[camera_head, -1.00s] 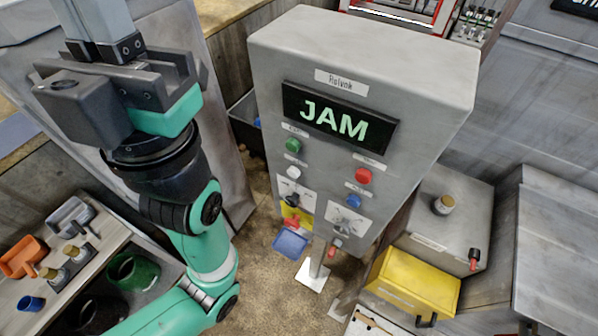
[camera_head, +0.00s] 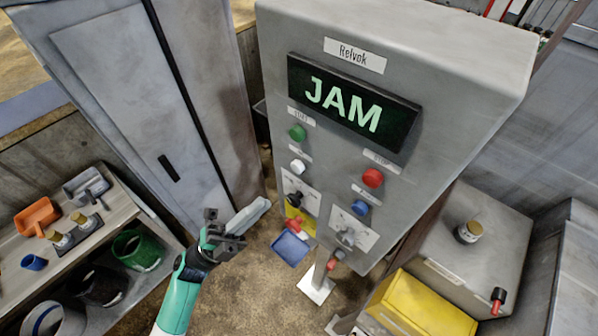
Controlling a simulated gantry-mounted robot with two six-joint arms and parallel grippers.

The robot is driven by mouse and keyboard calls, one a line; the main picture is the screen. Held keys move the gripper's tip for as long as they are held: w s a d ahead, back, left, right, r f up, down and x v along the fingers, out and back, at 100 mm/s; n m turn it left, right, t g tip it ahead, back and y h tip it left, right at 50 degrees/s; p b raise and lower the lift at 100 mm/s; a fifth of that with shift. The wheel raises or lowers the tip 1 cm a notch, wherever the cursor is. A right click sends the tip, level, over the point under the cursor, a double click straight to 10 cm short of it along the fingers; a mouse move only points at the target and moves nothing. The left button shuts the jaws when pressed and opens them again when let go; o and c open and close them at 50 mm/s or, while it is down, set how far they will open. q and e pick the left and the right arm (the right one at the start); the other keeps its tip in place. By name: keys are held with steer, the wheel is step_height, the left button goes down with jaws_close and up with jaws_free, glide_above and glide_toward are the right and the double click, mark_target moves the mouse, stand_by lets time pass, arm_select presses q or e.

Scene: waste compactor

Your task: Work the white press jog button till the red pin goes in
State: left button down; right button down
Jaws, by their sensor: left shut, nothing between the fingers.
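The white jog button (camera_head: 297,166) is on the left of the grey control panel (camera_head: 440,85), below the green button (camera_head: 297,132). The display (camera_head: 350,102) reads JAM in green letters. My left gripper (camera_head: 262,204) is shut and empty. It appears below and left of the white button in the picture, apart from it, pointing to the upper right. My right gripper is out of view. Small red parts show under the panel (camera_head: 337,256) and on the grey box at right (camera_head: 498,296); I cannot tell which is the pin.
The panel also has a red button (camera_head: 373,178), a blue button (camera_head: 360,207) and two selector switches. A red piece and a blue tag (camera_head: 291,247) hang below. A yellow bin (camera_head: 425,305) stands at lower right, a shelf with scoops (camera_head: 37,214) at left.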

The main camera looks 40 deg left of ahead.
arm_select(q)
steer(key=a+f+n+y, duration=0.1)
steer(key=s+a+f+y, duration=0.1)
steer(key=shift+f+n+t+y, duration=0.1)
steer(key=shift+n+t+y, duration=0.2)
steer(key=shift+n+t, duration=0.1)
steer(key=shift+w, duration=0.15)
steer(key=b, duration=0.3)
glide_toward(297, 167)
step_height(297, 167, up, 4)
steer(key=w+d, duration=0.1)
steer(key=d, duration=0.1)
steer(key=shift+w+a+r, duration=0.1)
steer(key=shift+w+r, duration=0.1)
steer(key=shift+w, duration=0.6)
steer(key=shift+b, duration=0.3)
stand_by(0.5)
steer(key=shift+w, duration=0.45)
